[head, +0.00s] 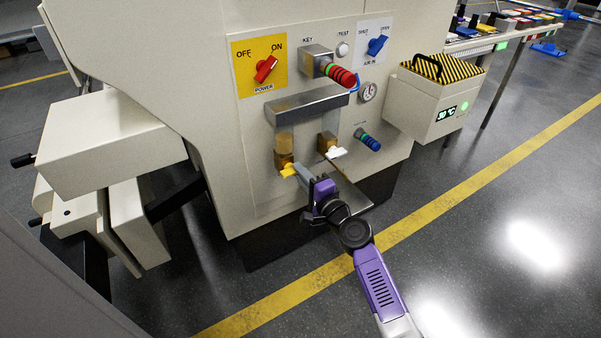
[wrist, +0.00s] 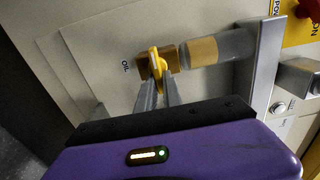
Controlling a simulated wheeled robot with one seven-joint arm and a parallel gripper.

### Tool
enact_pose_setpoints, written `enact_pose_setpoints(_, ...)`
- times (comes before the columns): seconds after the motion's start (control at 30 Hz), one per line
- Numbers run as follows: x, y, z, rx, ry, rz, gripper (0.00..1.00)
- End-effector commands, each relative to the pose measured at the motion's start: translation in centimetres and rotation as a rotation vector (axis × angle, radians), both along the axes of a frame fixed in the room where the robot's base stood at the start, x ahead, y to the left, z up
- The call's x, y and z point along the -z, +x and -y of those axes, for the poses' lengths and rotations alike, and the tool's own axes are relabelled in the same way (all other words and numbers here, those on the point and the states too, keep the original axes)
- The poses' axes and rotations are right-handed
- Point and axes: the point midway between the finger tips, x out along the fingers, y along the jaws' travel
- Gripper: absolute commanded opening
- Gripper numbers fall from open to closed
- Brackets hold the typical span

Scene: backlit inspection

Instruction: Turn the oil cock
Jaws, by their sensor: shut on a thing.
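The oil cock has a brass body (head: 284,158) and a yellow handle (head: 288,171), low on the left of the cream machine's front panel. In the wrist view its brass body (wrist: 172,56) sits below a sight tube, beside the label OIL, and the yellow handle (wrist: 157,60) lies across the line of the tube. My gripper (head: 298,170) is shut on the yellow handle, with one grey finger on each side of it. The fingers (wrist: 157,84) hide part of the handle.
A second cock with a white handle (head: 337,153) is close on the right. A metal hood (head: 305,105) juts out above both cocks. The floor in front is clear.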

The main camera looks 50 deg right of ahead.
Motion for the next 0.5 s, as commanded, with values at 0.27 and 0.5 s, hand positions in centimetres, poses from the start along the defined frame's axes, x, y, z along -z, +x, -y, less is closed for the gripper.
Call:
enact_pose_setpoints(0.27,0.21,-0.12,0.05,0.001,0.012,0.000,0.00)
enact_pose_setpoints(0.5,0.22,-0.12,0.06,0.002,0.011,0.000,0.22)
